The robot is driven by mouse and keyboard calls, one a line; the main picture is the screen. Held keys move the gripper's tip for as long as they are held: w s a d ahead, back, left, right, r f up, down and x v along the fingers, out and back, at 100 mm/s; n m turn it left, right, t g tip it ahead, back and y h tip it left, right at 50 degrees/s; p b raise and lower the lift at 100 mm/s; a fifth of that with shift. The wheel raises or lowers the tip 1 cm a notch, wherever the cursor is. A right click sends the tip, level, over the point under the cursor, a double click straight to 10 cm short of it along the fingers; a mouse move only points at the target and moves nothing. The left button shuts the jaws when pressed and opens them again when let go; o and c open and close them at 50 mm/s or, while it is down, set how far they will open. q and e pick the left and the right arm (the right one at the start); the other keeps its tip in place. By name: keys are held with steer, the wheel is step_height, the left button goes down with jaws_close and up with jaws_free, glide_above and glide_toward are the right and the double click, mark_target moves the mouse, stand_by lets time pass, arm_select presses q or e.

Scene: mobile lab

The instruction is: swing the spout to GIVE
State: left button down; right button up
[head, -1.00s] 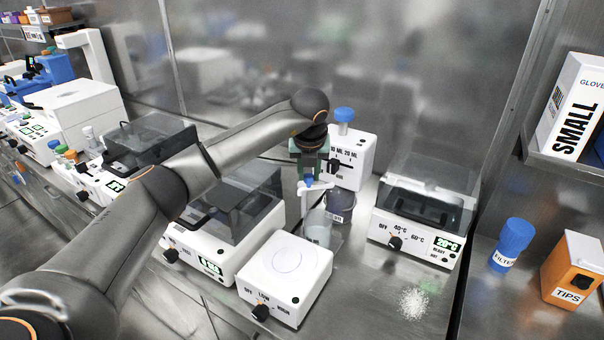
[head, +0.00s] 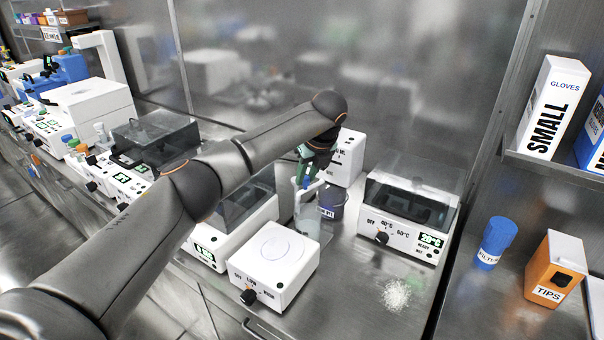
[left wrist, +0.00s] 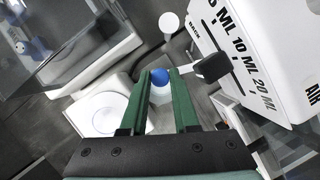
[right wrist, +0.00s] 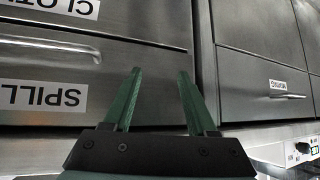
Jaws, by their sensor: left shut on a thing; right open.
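The white dispenser box (head: 347,165), with volume marks, stands at the back of the bench; it also fills the right of the left wrist view (left wrist: 235,30). My left gripper (head: 306,176) is in front of it, its green fingers shut on a small blue knob (left wrist: 159,76) at the fingertips. White spout parts (head: 299,192) show beneath the gripper, above a clear beaker (head: 307,228). A black selector lever (left wrist: 212,67) sits near the right finger. No GIVE mark is readable. My right gripper (right wrist: 158,75) is open and empty before drawer fronts.
A dark bucket (head: 331,203) stands beside the beaker. A white stirrer or hotplate (head: 273,262) is in front, a lidded heater box (head: 405,225) to the right. White powder (head: 396,295) lies on the bench. A lidded balance (head: 235,225) is under my left forearm.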

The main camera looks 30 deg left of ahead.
arm_select(q)
steer(key=shift+s+d+r+n+g+y, duration=0.15)
steer(key=shift+d+n+g, duration=0.3)
steer(key=shift+n, duration=0.45)
steer(key=shift+w+d+n+g+y, duration=0.15)
steer(key=shift+d+n+g, duration=0.1)
steer(key=shift+d+n, duration=0.5)
steer(key=shift+s+a+n, duration=0.1)
steer(key=shift+a+n, duration=0.1)
steer(key=shift+n, duration=0.05)
steer(key=c, duration=0.7)
jaws_free()
steer(key=shift+o, duration=0.2)
steer(key=v, duration=1.2)
steer(key=shift+r, duration=0.15)
steer(key=shift+s, duration=0.1)
